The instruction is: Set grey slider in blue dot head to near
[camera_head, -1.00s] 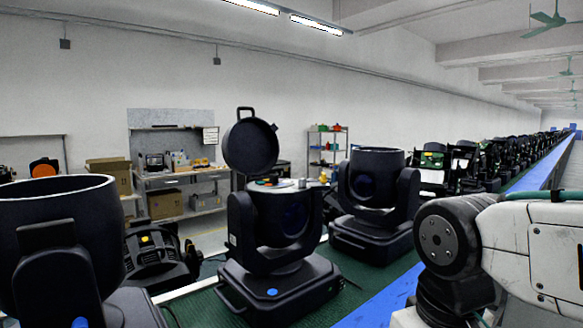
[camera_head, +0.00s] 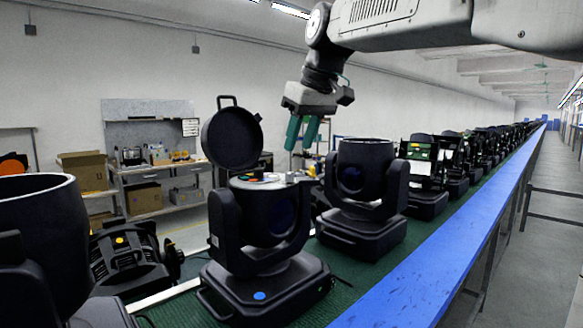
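The blue dot head (camera_head: 265,222) is a black moving-head lamp on the green belt, with a blue dot (camera_head: 260,295) on its base. Its round lid (camera_head: 232,138) stands open at the back. Small coloured parts lie on its open top. A small grey block (camera_head: 291,178), perhaps the grey slider, shows at the top's right side; its exact setting is too small to tell. My gripper (camera_head: 299,147) hangs above and slightly right of this top, green fingers pointing down, apart and empty. It touches nothing that I can see.
Another black head (camera_head: 360,180) stands close behind on the right, near my gripper. A large head (camera_head: 40,240) fills the left edge. A blue rail (camera_head: 440,260) runs along the belt (camera_head: 350,278). A workbench with boxes stands at the back left.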

